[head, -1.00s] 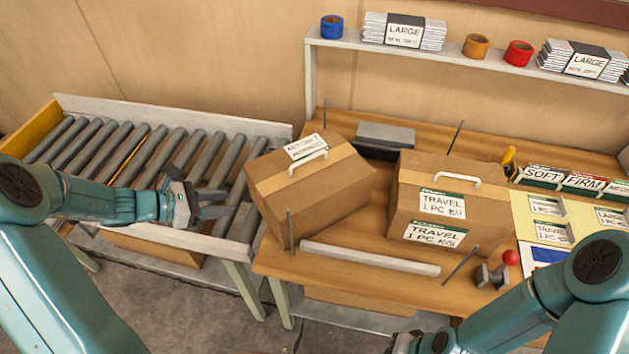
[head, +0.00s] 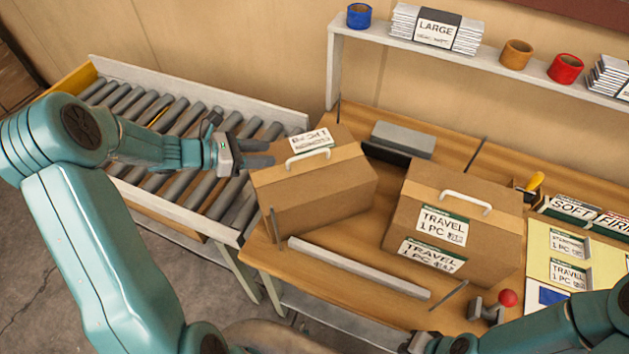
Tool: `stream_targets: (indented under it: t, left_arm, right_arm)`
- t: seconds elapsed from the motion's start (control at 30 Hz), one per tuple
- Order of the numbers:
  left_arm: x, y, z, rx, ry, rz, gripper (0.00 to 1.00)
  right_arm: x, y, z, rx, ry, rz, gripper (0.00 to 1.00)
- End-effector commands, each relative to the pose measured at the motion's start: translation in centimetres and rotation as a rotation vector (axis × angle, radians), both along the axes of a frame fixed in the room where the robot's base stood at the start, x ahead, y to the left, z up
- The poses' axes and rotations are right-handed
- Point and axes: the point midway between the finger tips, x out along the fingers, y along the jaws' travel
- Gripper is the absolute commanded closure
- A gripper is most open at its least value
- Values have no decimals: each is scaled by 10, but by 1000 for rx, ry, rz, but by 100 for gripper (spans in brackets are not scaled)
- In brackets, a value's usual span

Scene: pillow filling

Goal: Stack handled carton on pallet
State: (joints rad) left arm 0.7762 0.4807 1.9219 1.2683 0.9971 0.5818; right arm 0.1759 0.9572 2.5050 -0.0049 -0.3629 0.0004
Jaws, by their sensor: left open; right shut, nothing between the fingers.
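Two brown cartons with white top handles are on the wooden table. The left carton (head: 320,193) has a white label on top and sits by the conveyor end. The right carton (head: 452,225) bears two green-and-white TRAVEL labels. My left gripper (head: 262,153) is open and empty, its fingers pointing at the left carton's upper left edge, close to it; I cannot tell if they touch. My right gripper (head: 420,343) shows only partly at the bottom edge, below the table front, shut with nothing in it. No pallet is in view.
A roller conveyor (head: 195,198) adjoins the table at left. A grey bar (head: 358,268) runs along the table front. Thin upright rods, a red-knobbed lever (head: 507,299) and a shelf (head: 470,55) with tape rolls surround the cartons.

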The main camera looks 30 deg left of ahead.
Motion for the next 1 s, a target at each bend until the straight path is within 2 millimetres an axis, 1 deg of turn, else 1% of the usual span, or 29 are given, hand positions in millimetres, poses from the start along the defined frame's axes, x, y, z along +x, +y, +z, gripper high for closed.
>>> stream_targets:
  t: [0.03,0.2,0.3,0.5,0.73,0.87,1.0]
  left_arm:
    - [8,-8,-10,-2,-1,-4,60]
    - [33,-31,-24,-1,-1,-3,60]
    - [44,-40,-29,0,0,-1,60]
    - [55,-51,-34,0,0,0,60]
    - [79,-78,-48,1,0,-4,60]
    - [88,-85,-50,1,-1,0,60]
    - [89,-85,-50,1,-1,1,60]
  right_arm:
    - [0,0,-10,0,0,0,100]
    - [0,0,-22,0,0,0,100]
    - [0,0,-26,0,0,0,100]
    - [0,0,-29,0,0,0,100]
    - [0,0,-39,0,0,0,100]
    - [0,0,-40,0,0,0,100]
    - [0,0,-40,0,0,0,100]
